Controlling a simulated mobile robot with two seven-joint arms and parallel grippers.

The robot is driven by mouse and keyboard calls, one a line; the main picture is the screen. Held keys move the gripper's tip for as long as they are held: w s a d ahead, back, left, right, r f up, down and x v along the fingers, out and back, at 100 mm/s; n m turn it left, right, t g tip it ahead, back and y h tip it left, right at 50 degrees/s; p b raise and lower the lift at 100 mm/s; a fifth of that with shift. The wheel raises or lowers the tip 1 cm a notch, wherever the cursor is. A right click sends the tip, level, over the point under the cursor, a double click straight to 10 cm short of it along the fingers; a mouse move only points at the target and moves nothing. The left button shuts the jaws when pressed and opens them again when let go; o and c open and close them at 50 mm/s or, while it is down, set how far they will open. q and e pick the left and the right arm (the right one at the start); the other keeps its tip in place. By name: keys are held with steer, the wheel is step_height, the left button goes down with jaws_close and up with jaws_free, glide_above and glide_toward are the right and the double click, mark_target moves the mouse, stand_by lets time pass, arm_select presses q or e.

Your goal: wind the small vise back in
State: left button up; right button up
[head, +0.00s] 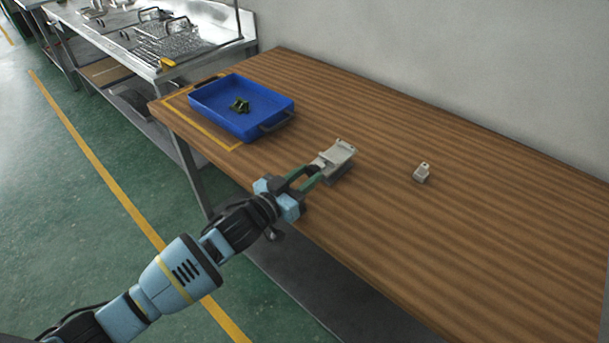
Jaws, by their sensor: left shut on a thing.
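The small vise looks to be the light grey block-like device (340,153) on the wooden table, near the table's front edge. My left gripper (315,173) reaches in from the lower left, and its green fingers are shut on the near left end of the vise. The part between the fingertips is small and mostly hidden by them, so I cannot tell its shape or how far the vise is wound. My right gripper is not in view.
A blue tray (222,115) with a dark green piece (240,105) in it stands at the table's left end. A small pale grey part (422,172) stands right of the vise. The right side of the wooden table (500,240) is clear. A wall runs behind.

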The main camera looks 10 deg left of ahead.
arm_select(q)
steer(key=shift+m+p, duration=0.5)
steer(key=shift+m, duration=1.6)
steer(key=shift+f, duration=0.1)
steer(key=o, duration=1)
steer(key=shift+s, duration=0.1)
steer(key=shift+v, duration=3.85)
